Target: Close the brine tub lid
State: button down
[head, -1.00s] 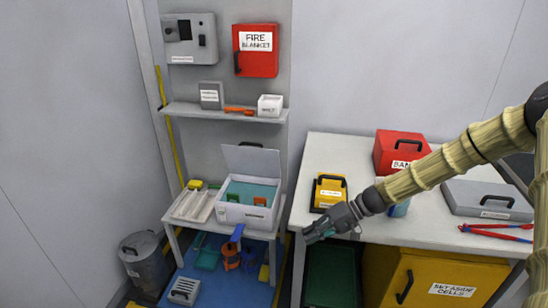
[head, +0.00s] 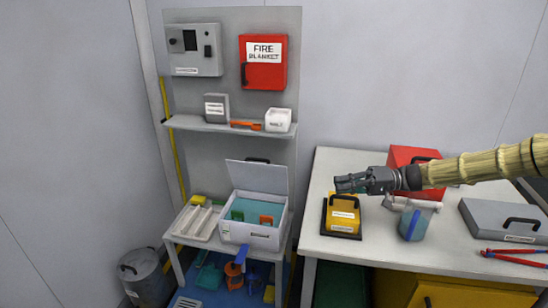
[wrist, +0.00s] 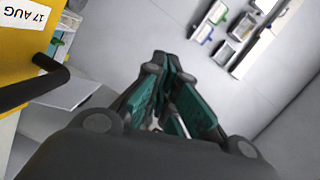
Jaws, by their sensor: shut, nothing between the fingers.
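The brine tub (head: 252,236) is a white box with teal liquid inside, on the small side table at the middle. Its lid (head: 257,176) stands open, raised upright at the back edge. A green piece and an orange piece show inside the tub. My gripper (head: 340,184) is to the right of the tub and apart from it, over the left part of the white bench, above the yellow box. In the wrist view my gripper's teal fingers (wrist: 168,105) are shut with nothing between them.
The yellow box (head: 342,215) with a black handle, a blue container (head: 412,225), a red box (head: 402,158) and a grey case (head: 505,222) stand on the bench. A shelf (head: 228,127) hangs above the tub. Grey trays (head: 197,224) lie left of it.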

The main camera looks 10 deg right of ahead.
aim_at(269, 179)
jog(key=z, duration=0.05)
jog(key=i, duration=1.3)
